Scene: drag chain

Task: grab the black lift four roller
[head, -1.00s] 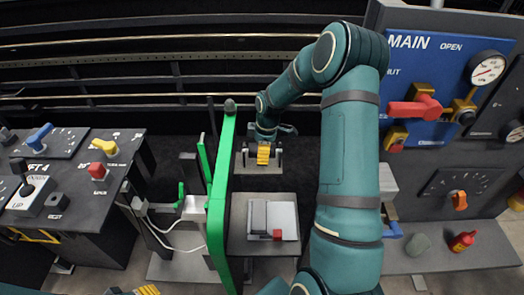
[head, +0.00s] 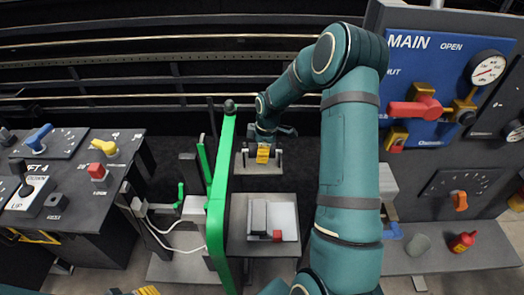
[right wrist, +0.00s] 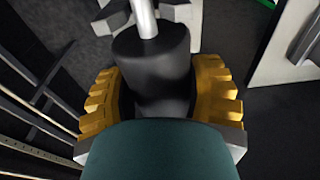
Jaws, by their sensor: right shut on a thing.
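In the right wrist view a black roller (right wrist: 150,55), a thick dark cylinder on a light metal rod, stands between the two ridged yellow fingers of my right gripper (right wrist: 162,95). The fingers are closed on its sides, and my teal wrist hides its near end. In the head view my right gripper (head: 263,153) is at the end of the bent teal arm, over a small grey stand (head: 248,171) beyond the green frame; the roller cannot be made out there. Only the yellow tips of my left gripper (head: 147,291) show at the bottom edge, so its state is unclear.
A green upright frame (head: 222,175) stands just left of the right gripper. A grey box with a red button (head: 277,234) is on a plate in front. Control panels stand left (head: 75,185) and right (head: 430,90). Dark rails run behind.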

